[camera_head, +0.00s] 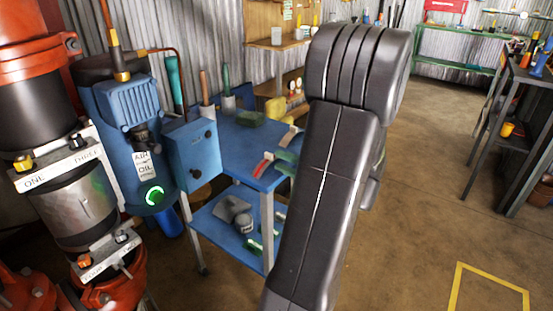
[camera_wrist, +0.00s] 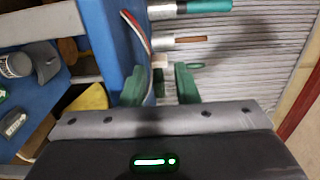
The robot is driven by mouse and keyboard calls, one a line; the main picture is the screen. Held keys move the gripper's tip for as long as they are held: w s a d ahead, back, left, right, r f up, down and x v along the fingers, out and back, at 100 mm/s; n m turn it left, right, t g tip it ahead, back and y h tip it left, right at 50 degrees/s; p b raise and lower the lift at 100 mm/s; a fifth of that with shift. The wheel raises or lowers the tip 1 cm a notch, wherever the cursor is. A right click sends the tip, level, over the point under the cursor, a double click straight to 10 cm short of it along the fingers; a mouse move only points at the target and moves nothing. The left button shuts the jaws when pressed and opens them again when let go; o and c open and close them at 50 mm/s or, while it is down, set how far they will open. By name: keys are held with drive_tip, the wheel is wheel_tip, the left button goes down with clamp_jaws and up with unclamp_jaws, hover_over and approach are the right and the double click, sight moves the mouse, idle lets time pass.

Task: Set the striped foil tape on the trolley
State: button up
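The blue trolley (camera_head: 240,148) has a top and a lower shelf, and its blue frame also shows in the wrist view (camera_wrist: 112,35). My gripper (camera_head: 285,164) is over the trolley's right end, mostly hidden behind my arm. In the wrist view its two green fingers (camera_wrist: 160,86) stand apart, with no held object clear between them. A small pale block shows beyond the fingertips. A red-and-white striped piece (camera_head: 263,166) lies at the trolley top's front edge and shows as a curved strip in the wrist view (camera_wrist: 136,30). I cannot tell whether it is the striped foil tape.
A grey can (camera_head: 244,223) and other parts lie on the lower shelf. Upright handled tools (camera_head: 205,95) stand at the trolley's back. A blue machine (camera_head: 135,140) stands close on the left. A dark bench (camera_head: 500,105) is at the far right. The floor between is clear.

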drive_tip(key=v, duration=0.9)
